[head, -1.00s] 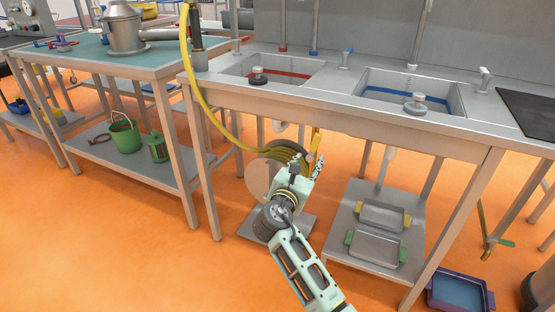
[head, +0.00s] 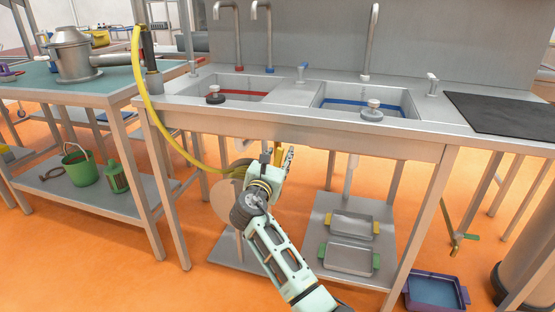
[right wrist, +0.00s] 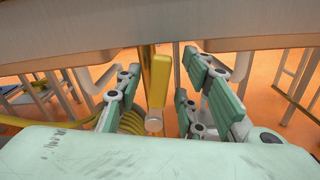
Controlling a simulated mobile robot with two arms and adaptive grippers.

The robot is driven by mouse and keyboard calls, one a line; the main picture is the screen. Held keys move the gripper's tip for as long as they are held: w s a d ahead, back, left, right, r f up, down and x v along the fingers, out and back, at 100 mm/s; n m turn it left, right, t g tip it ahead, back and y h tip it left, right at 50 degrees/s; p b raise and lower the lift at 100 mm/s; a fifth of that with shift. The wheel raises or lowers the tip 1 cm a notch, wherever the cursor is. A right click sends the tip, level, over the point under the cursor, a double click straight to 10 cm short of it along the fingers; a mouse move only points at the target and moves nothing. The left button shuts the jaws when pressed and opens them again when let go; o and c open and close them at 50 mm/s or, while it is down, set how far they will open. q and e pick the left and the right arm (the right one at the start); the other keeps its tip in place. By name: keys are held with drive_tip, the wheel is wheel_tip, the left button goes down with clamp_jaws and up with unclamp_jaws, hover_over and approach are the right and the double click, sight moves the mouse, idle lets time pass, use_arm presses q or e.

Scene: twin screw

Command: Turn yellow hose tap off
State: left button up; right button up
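The yellow tap handle (right wrist: 157,80) is an upright bar below the counter edge in the right wrist view, between my spread fingers. I cannot tell whether a finger touches it. A bit of it shows in the head view (head: 278,157) between the fingertips. The yellow hose (head: 158,119) hangs from the counter's left end to a reel, mostly hidden behind my right arm. My right gripper (head: 277,160) is open under the sink counter's front edge; it also shows in the right wrist view (right wrist: 155,95). My left gripper is out of view.
The sink counter's front edge (head: 290,124) is just above my right gripper. Below right, a low shelf holds metal trays (head: 350,260). A blue-purple bin (head: 436,291) stands on the floor. A side table (head: 110,92) stands left.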

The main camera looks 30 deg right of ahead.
drive_tip(key=shift+c, duration=0.5)
clamp_jaws()
drive_tip(key=shift+d, duration=0.1)
